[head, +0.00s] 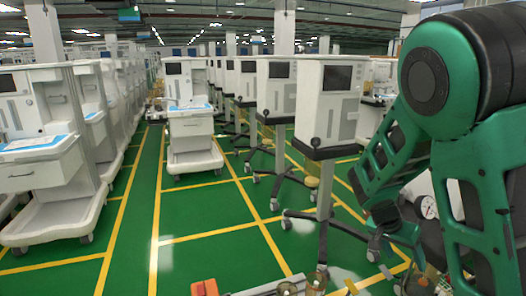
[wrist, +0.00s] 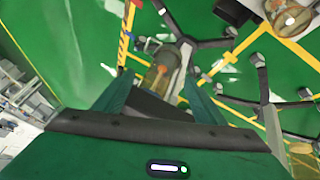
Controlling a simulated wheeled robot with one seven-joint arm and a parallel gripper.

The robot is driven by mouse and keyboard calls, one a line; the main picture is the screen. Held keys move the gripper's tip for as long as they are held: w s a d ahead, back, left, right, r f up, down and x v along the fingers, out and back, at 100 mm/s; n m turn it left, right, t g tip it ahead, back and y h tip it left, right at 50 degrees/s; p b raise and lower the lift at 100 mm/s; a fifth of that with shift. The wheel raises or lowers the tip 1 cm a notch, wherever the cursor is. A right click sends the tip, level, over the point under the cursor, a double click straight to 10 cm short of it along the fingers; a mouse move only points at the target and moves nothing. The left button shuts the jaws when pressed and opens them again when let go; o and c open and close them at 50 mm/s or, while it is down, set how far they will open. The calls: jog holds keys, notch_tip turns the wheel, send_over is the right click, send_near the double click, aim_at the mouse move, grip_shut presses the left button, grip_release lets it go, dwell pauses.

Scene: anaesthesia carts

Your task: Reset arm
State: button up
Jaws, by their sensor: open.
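My green and black arm fills the right side of the head view, bent with its upper joint high and its lower links folded downward. In the wrist view, my gripper (wrist: 158,78) points down toward the floor with its two green fingers spread apart. I see nothing held between them. A clear amber container with an orange part (wrist: 162,72) shows beyond the gap between the fingers. I cannot tell how far below them it is. In the head view the gripper end is hard to make out among the arm links.
A white cart (head: 191,125) stands ahead on the green floor. Grey machines on wheeled stands (head: 328,105) line the right, close to my arm. White carts (head: 42,150) line the left. An orange item (head: 205,288) shows at the bottom edge. The yellow-lined middle aisle is clear.

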jog(key=s+a+r+n+t+y, duration=0.4)
jog(key=s+a+r+n+y, duration=0.2)
jog(key=s+a+r+n, duration=0.5)
jog(key=s+d+m+g, duration=0.2)
jog(key=s+d+m, duration=0.1)
jog(key=s+d, duration=0.3)
jog(key=s+d+f+m+g, duration=0.1)
jog(key=s+d+m+g, duration=0.1)
jog(key=s+d, duration=0.4)
jog(key=s+m, duration=0.1)
jog(key=s, duration=0.3)
jog(key=shift+s+f+m+g+y, duration=0.15)
jog(key=shift+s+m+g+y, duration=0.15)
jog(key=shift+m+g, duration=0.1)
